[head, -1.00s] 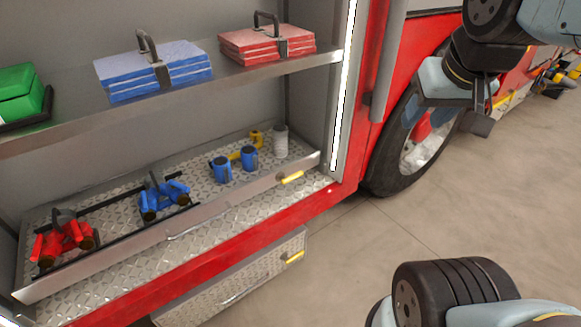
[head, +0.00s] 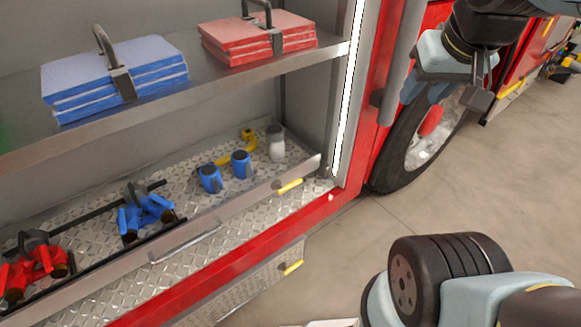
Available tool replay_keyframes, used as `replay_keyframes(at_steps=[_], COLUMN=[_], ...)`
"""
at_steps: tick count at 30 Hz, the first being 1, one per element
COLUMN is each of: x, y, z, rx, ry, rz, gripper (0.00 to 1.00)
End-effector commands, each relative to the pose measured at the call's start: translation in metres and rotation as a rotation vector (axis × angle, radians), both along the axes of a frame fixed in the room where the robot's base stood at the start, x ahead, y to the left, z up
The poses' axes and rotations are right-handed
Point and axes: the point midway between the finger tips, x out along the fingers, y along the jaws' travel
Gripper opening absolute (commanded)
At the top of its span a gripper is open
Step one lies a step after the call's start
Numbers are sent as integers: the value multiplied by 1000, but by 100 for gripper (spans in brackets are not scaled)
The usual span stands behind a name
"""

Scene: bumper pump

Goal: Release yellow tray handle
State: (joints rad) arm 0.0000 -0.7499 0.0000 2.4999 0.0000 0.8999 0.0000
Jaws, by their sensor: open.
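A yellow handle (head: 288,186) sits on the front edge of the metal tray (head: 225,207) in the truck's open compartment. A second yellow handle (head: 291,267) is on the drawer (head: 262,277) below. My gripper (head: 446,96) is at the upper right, in front of the truck's wheel. It is open with nothing seen between its fingers. It is well apart from both yellow handles, up and to the right of them.
Red (head: 38,262) and blue (head: 145,212) fittings, blue couplings and a grey cylinder stand in the tray. Blue (head: 115,75) and red (head: 258,38) stacked pads lie on the shelf above. The floor (head: 400,215) right of the truck is clear.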

Motion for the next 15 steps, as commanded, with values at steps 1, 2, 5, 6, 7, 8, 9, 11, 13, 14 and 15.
replay_keyframes(at_steps=[1,2,5,6,7,8,9,11,13,14,15], x=[0,0,0,0,1,1,4,9,19,24,32], y=[0,0,0,0,0,1,2,5,13,17,23], z=[0,0,0,0,0,0,-1,-3,-7,-10,-14], rx=[0,0,0,1,2,6,14,35,71,91,119], ry=[0,0,0,0,1,2,6,15,29,38,51], rz=[0,0,0,0,0,0,-1,-2,-5,-8,-16], gripper=[43,43,44,47,47,47,47,47,47,47,47])
